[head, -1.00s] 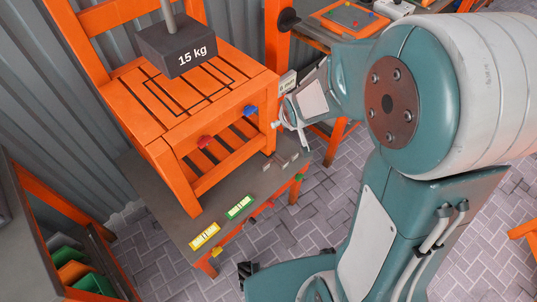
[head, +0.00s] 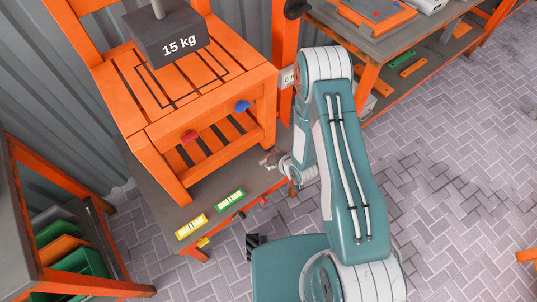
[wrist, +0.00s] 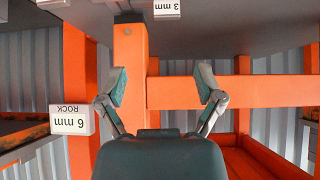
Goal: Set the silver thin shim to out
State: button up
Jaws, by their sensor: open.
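My gripper (head: 272,164) is low at the right front corner of the grey bench top (head: 160,203), beside the orange chair (head: 205,95). An orange post (wrist: 130,75) stands beyond the fingers, left of centre. I cannot pick out the silver thin shim for certain; my gripper and arm cover part of that bench corner in the head view.
Upside-down tags read "3 mm" (wrist: 167,8) and "6 mm ROCK" (wrist: 73,121). Yellow (head: 191,227) and green (head: 230,199) pieces lie on the bench. Brick floor (head: 450,160) is open at right.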

aim_at(264, 160)
jog(key=shift+s+a+f, duration=0.1)
jog(key=shift+s+f, duration=0.05)
jog(key=shift+f, duration=0.45)
jog(key=shift+s+f, duration=0.15)
jog(key=shift+f, duration=0.45)
jog(key=x, duration=0.9)
jog(key=shift+w+a+f, duration=0.2)
jog(key=shift+w+a, duration=0.05)
jog(key=shift+a, duration=0.05)
jog(key=shift+w+a+f, duration=0.15)
jog(key=shift+a+f, duration=0.05)
jog(key=shift+a, duration=0.15)
jog(key=shift+d, duration=0.15)
grip_shut()
